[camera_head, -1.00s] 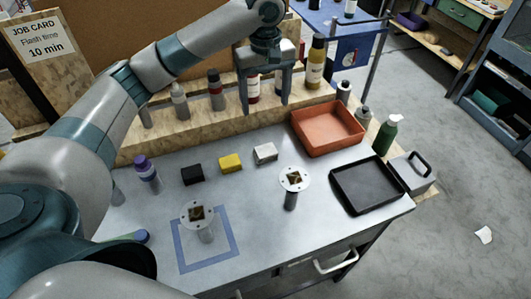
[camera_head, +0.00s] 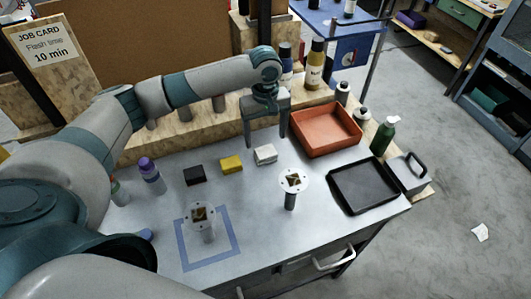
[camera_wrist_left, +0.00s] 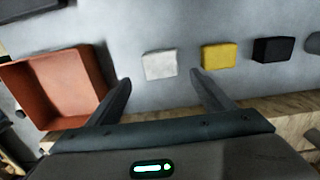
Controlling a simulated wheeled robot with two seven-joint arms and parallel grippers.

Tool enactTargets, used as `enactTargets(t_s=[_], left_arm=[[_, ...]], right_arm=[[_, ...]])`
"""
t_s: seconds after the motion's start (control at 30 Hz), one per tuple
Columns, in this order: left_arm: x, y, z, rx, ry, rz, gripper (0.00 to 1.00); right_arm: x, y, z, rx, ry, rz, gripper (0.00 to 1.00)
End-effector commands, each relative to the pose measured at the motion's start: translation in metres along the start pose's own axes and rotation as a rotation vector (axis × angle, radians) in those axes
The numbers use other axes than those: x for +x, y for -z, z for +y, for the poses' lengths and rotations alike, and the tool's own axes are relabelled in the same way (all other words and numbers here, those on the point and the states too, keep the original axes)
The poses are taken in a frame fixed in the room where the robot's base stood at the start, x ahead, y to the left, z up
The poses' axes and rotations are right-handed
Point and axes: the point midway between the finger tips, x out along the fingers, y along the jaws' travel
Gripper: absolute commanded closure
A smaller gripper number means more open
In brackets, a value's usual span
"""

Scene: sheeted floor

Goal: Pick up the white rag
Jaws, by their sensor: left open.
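The white rag (camera_head: 265,154) is a small folded block lying on the grey table, at the right end of a row with a yellow one (camera_head: 231,164) and a black one (camera_head: 195,175). My left gripper (camera_head: 265,144) is open and empty, just behind and above the white rag in the head view. In the left wrist view the white rag (camera_wrist_left: 159,66) lies ahead of the fingers, between their lines and apart from them. The left fingers (camera_wrist_left: 160,84) are spread wide. My right gripper is not in view.
An orange tray (camera_head: 325,148) stands right of the gripper, close to it. A black tray (camera_head: 364,187), a green bottle (camera_head: 383,136) and two flanged posts stand nearer or further right. Bottles line the wooden shelf behind. The table between the rags and posts is clear.

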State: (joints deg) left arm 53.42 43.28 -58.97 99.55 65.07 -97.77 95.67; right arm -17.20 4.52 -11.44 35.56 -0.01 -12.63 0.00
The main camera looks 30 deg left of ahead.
Motion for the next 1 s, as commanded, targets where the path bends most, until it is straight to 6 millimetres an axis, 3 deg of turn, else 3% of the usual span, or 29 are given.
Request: enactTargets(t_s=[0.37, 0.73, 1.0], left_arm=[[0.004, -0.002, -0.001, 0.0, 0.001, -0.001, 0.25], [0.046, -0.01, -0.004, 0.001, 0.002, -0.001, 0.25], [0.052, -0.009, -0.003, 0.001, 0.0, 0.0, 0.25]], right_arm=[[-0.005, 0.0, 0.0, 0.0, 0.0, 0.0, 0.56], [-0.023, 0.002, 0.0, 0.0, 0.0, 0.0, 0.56], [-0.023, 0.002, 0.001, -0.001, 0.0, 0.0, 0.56]])
